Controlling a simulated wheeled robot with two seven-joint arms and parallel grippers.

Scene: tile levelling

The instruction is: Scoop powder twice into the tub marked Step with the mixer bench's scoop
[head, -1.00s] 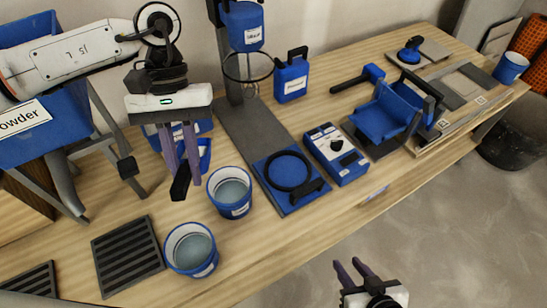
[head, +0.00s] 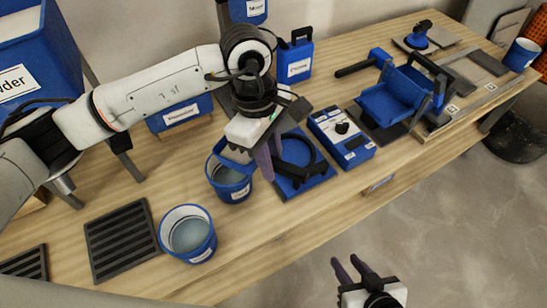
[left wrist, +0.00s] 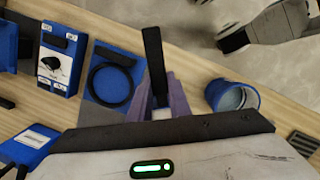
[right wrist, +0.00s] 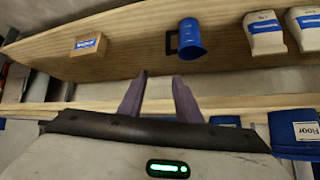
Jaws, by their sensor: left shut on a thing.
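My left gripper (head: 262,165) is shut on the scoop's black handle, which shows between its fingers in the left wrist view (left wrist: 154,60). The blue scoop bowl (head: 236,153) is over the rear blue tub (head: 232,192), tilted; whether it touches the rim or holds powder I cannot tell. That tub also shows in the left wrist view (left wrist: 214,100). A second blue tub (head: 199,252) stands in front, with grey-blue content. Both tubs' labels are too small to read. A large blue powder bin (head: 50,60) is at upper left. My right gripper (head: 354,268) is open and empty beyond the bench's front edge.
A mixer stand with a blue ring base (head: 300,185) is right of the rear tub, beside a blue control box (head: 342,138). A dark slotted grate (head: 121,240) lies left of the front tub. A blue canister (head: 293,63) stands behind. The bench front is clear.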

